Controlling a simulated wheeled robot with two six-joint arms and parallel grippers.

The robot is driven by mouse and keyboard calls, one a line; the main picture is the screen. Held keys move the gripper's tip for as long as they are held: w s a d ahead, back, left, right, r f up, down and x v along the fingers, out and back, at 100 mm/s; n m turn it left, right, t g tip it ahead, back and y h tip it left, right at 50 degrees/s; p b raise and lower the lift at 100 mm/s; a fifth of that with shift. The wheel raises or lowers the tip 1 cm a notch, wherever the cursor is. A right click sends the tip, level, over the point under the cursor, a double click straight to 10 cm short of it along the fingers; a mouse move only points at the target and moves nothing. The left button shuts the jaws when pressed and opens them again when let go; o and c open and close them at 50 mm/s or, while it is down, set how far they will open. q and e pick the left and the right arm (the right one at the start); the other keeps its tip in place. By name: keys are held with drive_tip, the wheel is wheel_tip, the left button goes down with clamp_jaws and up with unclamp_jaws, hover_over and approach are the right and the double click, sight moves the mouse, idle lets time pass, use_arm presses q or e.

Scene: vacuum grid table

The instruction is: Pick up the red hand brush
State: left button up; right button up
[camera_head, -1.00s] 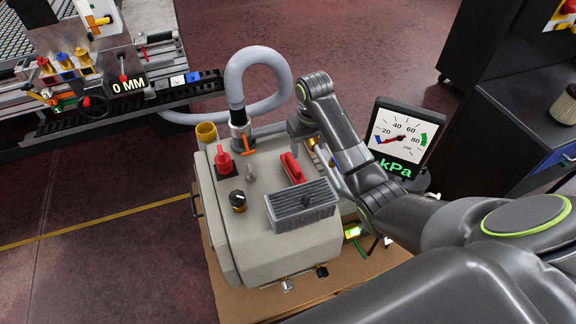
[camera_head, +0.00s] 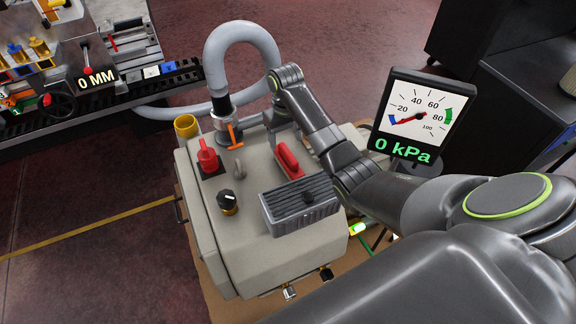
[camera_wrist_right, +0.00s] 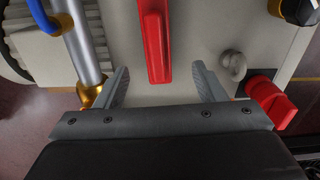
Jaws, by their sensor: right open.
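The red hand brush (camera_head: 288,160) lies on top of the beige cabinet (camera_head: 225,255), just behind the grey ribbed block. In the right wrist view the red brush (camera_wrist_right: 155,45) points lengthwise toward my gripper, its near end just beyond the fingertips. My right gripper (camera_wrist_right: 161,82) is open and empty; its two fingers stand either side of the brush's line, apart from it. In the head view my right gripper (camera_head: 276,122) hangs near the brush's far end, its fingers partly hidden. My left gripper is not in view.
The grey ribbed block (camera_head: 300,206), a red switch (camera_head: 208,158), a black knob (camera_head: 228,203) and a metal hook (camera_head: 239,170) crowd the cabinet top. An orange-handled valve (camera_head: 235,138) and grey hose (camera_head: 215,55) stand behind. A gauge (camera_head: 418,118) stands right.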

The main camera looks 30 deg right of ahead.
sight(288, 152)
wheel_tip(288, 152, down, 3)
drive_tip(key=shift+f, duration=0.1)
drive_tip(key=shift+s+d+f+b, duration=0.1)
drive_tip(key=shift+f+b, duration=0.1)
drive_tip(key=shift+f, duration=1.15)
drive_tip(key=shift+s+d+f+b, duration=0.1)
drive_tip(key=shift+f+b, duration=0.1)
drive_tip(key=shift+f, duration=1.15)
drive_tip(key=shift+r, duration=0.1)
drive_tip(key=c, duration=1.1)
drive_tip(key=shift+c, duration=0.2)
wheel_tip(288, 152, up, 10)
drive_tip(key=shift+p, duration=0.65)
